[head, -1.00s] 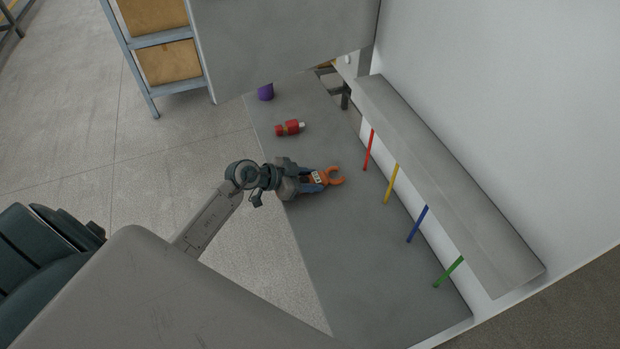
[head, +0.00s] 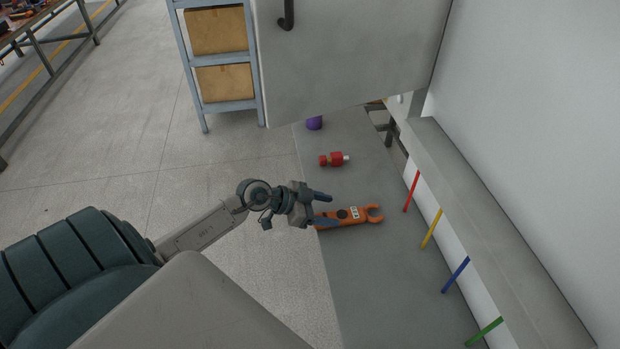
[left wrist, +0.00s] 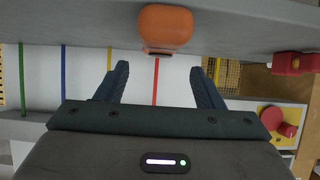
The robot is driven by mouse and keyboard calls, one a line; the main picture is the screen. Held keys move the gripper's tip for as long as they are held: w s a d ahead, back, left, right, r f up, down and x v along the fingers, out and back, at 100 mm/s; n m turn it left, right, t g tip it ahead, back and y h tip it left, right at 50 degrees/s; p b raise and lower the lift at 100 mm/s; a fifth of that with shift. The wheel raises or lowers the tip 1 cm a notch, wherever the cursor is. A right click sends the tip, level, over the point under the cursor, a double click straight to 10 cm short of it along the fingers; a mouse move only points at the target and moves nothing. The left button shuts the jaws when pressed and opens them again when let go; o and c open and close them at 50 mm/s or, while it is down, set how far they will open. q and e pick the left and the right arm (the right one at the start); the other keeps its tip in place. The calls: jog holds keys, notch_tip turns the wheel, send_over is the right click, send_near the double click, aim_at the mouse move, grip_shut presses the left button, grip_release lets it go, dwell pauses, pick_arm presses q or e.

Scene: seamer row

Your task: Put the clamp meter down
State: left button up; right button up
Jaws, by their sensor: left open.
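The orange clamp meter (head: 350,216) lies on the grey worktop (head: 370,280), its open-looking jaw end pointing right toward the wall side. My left gripper (head: 327,209) is open at the meter's left end, one finger above it in the picture and the other overlapping its lower left edge. In the left wrist view, the rounded orange end of the meter (left wrist: 165,28) shows just beyond my spread fingertips (left wrist: 159,70), with a gap between. I cannot tell whether a finger still touches it. My right gripper is out of view.
A red bottle (head: 332,159) and a purple object (head: 314,123) lie farther back on the worktop. Red, yellow, blue (head: 456,275) and green strips run along the ledge (head: 480,200) at right. A grey panel (head: 350,55) hangs over the back. The front worktop is clear.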

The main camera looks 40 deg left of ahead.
pick_arm(q)
jog(key=shift+v, duration=2.45)
jog(key=shift+d, duration=0.1)
